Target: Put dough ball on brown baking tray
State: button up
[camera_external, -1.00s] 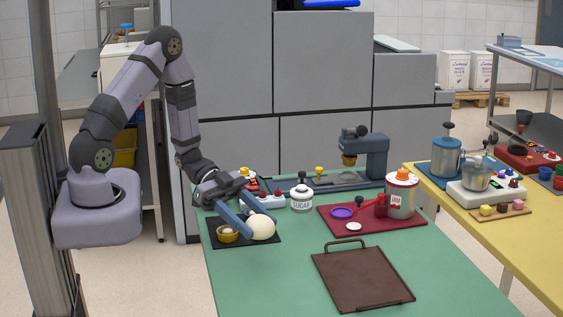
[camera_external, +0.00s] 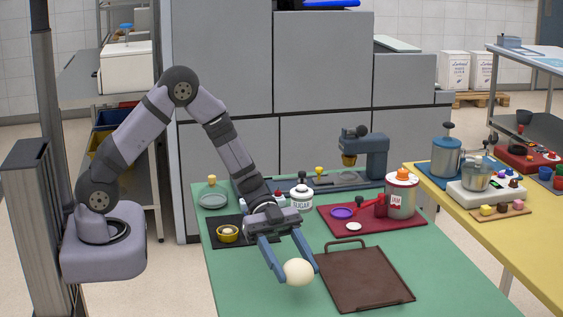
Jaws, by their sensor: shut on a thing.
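The pale dough ball (camera_external: 298,272) is between the fingertips of my gripper (camera_external: 295,266), which is shut on it. The ball appears held above the green table, just left of the brown baking tray (camera_external: 370,281). Its exact height is hard to tell. The brown tray lies flat and empty on the table, with a handle at its far edge. The blue fingers point down and toward the front. The right finger partly overlaps the tray's left edge in the picture.
A black mat (camera_external: 222,243) with a small yellow bowl (camera_external: 228,233) lies left. A dark red tray (camera_external: 337,222) with a jam pot (camera_external: 402,195) and purple dish stands behind the brown tray. A sugar jar (camera_external: 301,197) stands behind my gripper. The green table's front (camera_external: 250,300) is clear.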

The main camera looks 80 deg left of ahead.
jog(key=w+r+n+t, duration=0.1)
jog(key=w+r+t, duration=0.1)
jog(key=w, duration=0.5)
notch_tip(320, 180, up, 3)
jog(key=n+t+y, duration=0.4)
jog(key=n+t, duration=0.1)
jog(key=n, duration=0.1)
send_over(354, 274)
jog(key=shift+r, duration=0.1)
jog(key=shift+f, duration=5)
jog(key=shift+f, duration=0.2)
jog(key=o, duration=1)
jog(key=shift+o, duration=0.2)
